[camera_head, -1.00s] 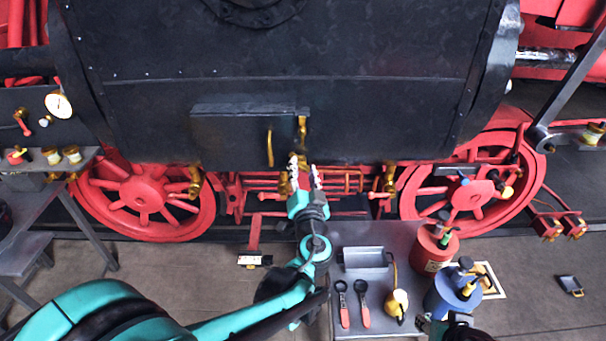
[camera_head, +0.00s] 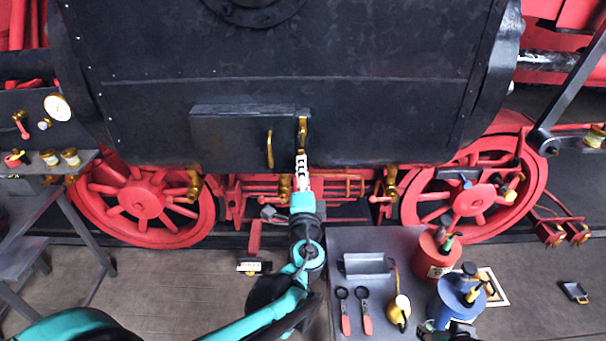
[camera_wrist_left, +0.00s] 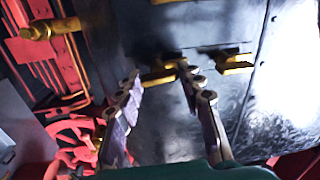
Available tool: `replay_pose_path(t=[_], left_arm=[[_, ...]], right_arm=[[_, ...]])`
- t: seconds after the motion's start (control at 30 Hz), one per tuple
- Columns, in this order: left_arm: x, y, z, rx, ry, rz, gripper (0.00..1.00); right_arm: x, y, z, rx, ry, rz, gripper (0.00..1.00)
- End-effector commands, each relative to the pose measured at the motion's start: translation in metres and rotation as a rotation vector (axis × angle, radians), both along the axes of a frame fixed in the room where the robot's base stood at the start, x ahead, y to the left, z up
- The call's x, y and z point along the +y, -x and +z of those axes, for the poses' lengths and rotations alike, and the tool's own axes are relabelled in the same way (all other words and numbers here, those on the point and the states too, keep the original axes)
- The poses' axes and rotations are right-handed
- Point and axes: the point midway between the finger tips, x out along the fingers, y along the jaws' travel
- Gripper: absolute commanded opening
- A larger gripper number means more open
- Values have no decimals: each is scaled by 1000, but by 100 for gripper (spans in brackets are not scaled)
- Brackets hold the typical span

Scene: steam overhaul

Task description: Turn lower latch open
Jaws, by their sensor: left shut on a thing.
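A brass latch (camera_head: 303,127) sits upright at the right edge of a black box door (camera_head: 228,138) on the side of the dark boiler. My left gripper (camera_head: 302,158) is at the lower end of this latch, with its fingers close together. In the left wrist view, the two fingers of my left gripper (camera_wrist_left: 163,78) stand on either side of a brass piece (camera_wrist_left: 158,76), shut on it. The exact contact is partly hidden by the fingers. A dark part at the bottom edge of the head view seems to be my right gripper (camera_head: 448,331), mostly cut off.
A brass handle (camera_head: 270,149) is on the door just left of the latch. Red wheels (camera_head: 142,198) and rods lie below.

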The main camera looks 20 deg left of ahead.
Motion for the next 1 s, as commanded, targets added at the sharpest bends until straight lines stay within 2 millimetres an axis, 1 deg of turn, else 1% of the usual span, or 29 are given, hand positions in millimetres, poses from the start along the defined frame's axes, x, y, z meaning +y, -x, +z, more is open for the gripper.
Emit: replay_pose_path(t=[0.3, 0.83, 0.87, 0.9, 0.93, 1.0], left_arm=[[0, 0, -1, 31, -105, -1, 9], [0, 0, -1, 36, -123, -1, 9], [0, 0, -1, 36, -123, -1, 45], [0, 0, -1, 36, -123, -1, 56], [0, 0, -1, 36, -123, -1, 59], [0, 0, 0, 36, -123, -1, 59]], right_arm=[[0, 0, -2, 0, 0, 0, 40], [0, 0, -2, 0, 0, 0, 40], [0, 0, -2, 0, 0, 0, 40], [0, 0, -2, 0, 0, 0, 40], [0, 0, -2, 0, 0, 0, 40], [0, 0, -2, 0, 0, 0, 40]])
